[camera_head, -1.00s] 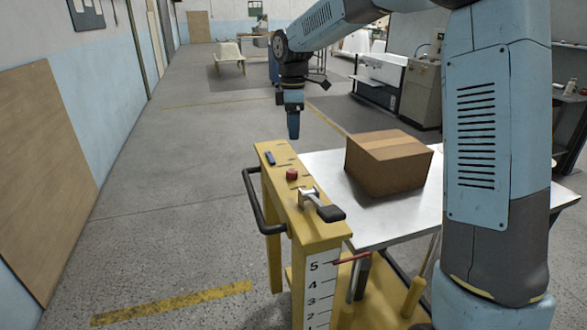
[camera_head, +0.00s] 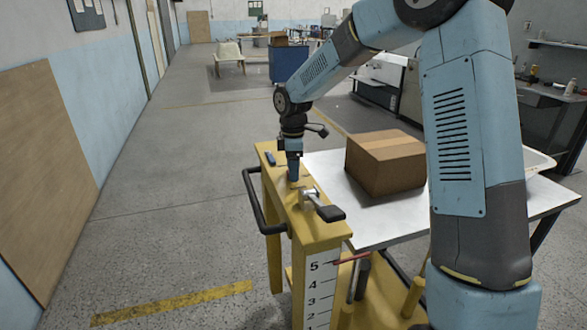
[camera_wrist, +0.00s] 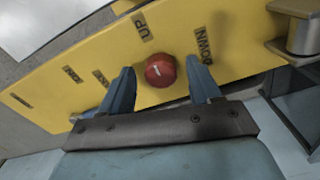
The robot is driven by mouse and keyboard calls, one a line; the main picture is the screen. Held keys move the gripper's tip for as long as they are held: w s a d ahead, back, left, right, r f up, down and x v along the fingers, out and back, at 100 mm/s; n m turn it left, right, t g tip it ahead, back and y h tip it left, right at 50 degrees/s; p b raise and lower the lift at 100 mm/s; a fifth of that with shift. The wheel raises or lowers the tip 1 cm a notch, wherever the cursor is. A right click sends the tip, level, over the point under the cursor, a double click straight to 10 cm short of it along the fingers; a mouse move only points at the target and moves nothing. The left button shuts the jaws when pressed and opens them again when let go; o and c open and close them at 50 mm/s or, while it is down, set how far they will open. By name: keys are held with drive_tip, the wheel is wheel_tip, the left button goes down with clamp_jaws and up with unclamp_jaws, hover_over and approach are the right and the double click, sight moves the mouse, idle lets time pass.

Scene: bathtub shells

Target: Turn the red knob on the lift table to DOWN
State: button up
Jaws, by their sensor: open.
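The red knob (camera_wrist: 160,70) sits on the yellow panel (camera_wrist: 230,62) of the lift table in the wrist view. It carries a short pale mark whose pointing direction is hard to tell. The UP label (camera_wrist: 141,26) lies above and left of the knob, and the DOWN label (camera_wrist: 203,46) above and right. My gripper (camera_wrist: 160,64) is open, with one finger on each side of the knob and visible gaps between. In the head view my gripper (camera_head: 293,178) points down over the panel and hides the knob.
A cardboard box (camera_head: 386,162) rests on the table's metal top (camera_head: 360,217). A black rail (camera_head: 258,205) runs along the left side.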

drive_tip(key=shift+f, duration=0.2)
drive_tip(key=c, duration=1)
